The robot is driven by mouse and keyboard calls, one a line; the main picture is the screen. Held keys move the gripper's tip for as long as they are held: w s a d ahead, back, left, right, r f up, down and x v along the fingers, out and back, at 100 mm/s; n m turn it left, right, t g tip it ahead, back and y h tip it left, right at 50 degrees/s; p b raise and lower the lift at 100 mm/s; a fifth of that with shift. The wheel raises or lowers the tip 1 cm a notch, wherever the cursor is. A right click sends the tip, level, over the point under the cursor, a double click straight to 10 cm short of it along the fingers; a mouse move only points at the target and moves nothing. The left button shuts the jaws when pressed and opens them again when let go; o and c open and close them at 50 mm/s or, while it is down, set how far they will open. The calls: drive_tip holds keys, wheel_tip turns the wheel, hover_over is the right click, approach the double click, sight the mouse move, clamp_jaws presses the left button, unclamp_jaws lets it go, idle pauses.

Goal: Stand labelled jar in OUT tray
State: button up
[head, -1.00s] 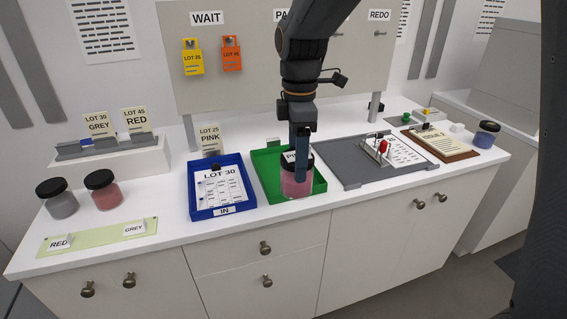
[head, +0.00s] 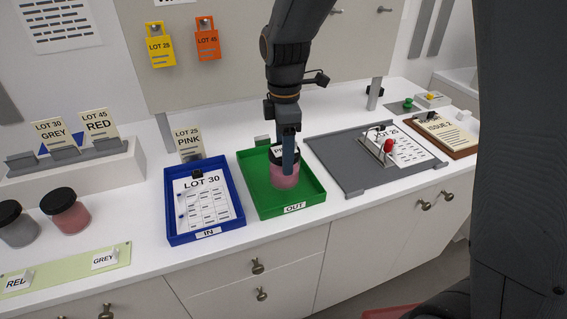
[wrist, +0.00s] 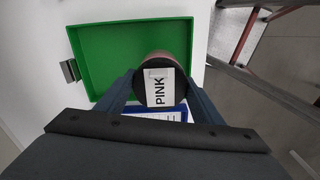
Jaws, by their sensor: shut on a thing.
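My gripper (head: 287,168) is shut on a pink jar (head: 285,178) with a dark lid, and the jar looks upright. A white label reading PINK (wrist: 160,88) lies on the lid in the wrist view. The jar is over or inside the green OUT tray (head: 311,193) in the head view. In the wrist view it overlaps the green tray's (wrist: 85,60) lower right part. I cannot tell whether the jar's base touches the tray floor. One finger hides part of the jar in the head view.
The blue IN tray (head: 173,232) with a LOT 30 sheet stands left of the green tray. A grey board (head: 335,160) with a clip and sheet is at right. A grey jar (head: 18,228) and a red jar (head: 68,214) stand at far left.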

drive_tip(key=shift+f+p, duration=0.55)
drive_tip(key=shift+f, duration=1.65)
drive_tip(key=shift+f, duration=0.15)
drive_tip(key=o, duration=1.2)
